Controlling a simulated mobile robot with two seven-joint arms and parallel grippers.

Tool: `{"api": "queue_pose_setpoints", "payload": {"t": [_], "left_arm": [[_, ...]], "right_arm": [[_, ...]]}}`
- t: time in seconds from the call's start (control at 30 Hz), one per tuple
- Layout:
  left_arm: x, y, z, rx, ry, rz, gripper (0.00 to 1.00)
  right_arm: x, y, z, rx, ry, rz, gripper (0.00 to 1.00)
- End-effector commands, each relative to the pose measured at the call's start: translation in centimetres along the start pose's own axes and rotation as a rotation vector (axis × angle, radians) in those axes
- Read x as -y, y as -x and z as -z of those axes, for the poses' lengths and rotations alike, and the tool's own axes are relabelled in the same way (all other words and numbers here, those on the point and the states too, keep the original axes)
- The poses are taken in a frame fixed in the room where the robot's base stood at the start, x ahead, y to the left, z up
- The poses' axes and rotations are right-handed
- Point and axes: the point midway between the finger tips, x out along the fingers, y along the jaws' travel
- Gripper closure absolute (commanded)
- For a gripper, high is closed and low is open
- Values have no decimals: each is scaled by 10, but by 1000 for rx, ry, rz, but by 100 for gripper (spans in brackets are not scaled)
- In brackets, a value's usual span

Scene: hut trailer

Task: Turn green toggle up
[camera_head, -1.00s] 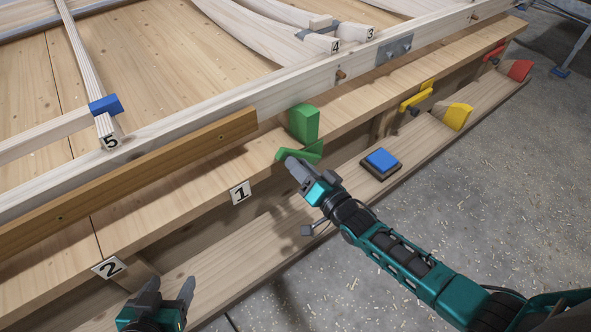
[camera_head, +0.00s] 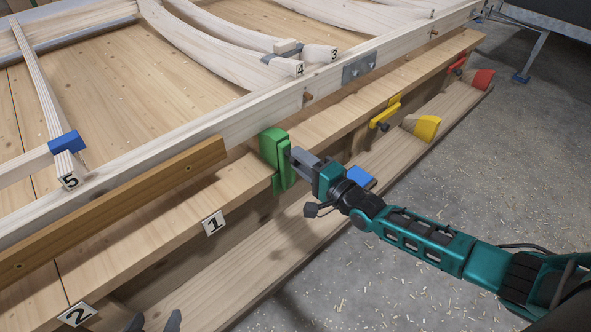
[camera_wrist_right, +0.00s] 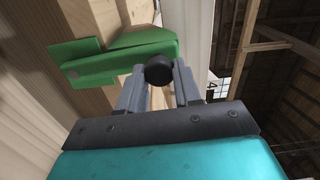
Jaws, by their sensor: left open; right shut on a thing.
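The green toggle (camera_head: 284,172) is at the edge of the wooden bench in the head view. Its green lever stands roughly upright against the green block (camera_head: 268,146) behind it. My right gripper (camera_head: 297,157) is at the lever from the right. In the right wrist view, the green lever (camera_wrist_right: 110,66) ends at a black knob (camera_wrist_right: 159,70), and my right gripper's fingers (camera_wrist_right: 160,88) are shut on this knob. My left gripper (camera_head: 153,322) shows only its two fingertips at the bottom edge, apart and empty.
A blue button (camera_head: 360,177) is partly hidden behind my right arm. A yellow toggle (camera_head: 386,112) and a red toggle (camera_head: 457,65) sit further along the bench edge. Yellow (camera_head: 427,127) and red (camera_head: 482,79) blocks stand on the lower ledge.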

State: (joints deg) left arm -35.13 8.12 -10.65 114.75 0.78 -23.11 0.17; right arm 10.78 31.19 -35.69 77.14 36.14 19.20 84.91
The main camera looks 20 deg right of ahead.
Motion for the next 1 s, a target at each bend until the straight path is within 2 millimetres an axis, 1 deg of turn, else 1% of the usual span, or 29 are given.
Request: {"api": "queue_pose_setpoints", "payload": {"t": [0.2, 0.67, 0.7, 0.93, 1.0], "left_arm": [[-2, -2, 0, -1, -1, -5, 37], [-2, -3, 0, -2, -6, -8, 37], [-2, -3, 0, -2, -6, -8, 37], [-2, -3, 0, -2, -6, -8, 37], [-2, -3, 0, -3, -6, -8, 37]], "right_arm": [[-1, 0, 7, -1, -49, -1, 100], [-1, 0, 10, -3, -64, -1, 100], [-1, 0, 10, -3, -64, -1, 65], [-1, 0, 9, -2, -63, -1, 43], [0, 0, 8, -1, -62, -1, 43]]}}
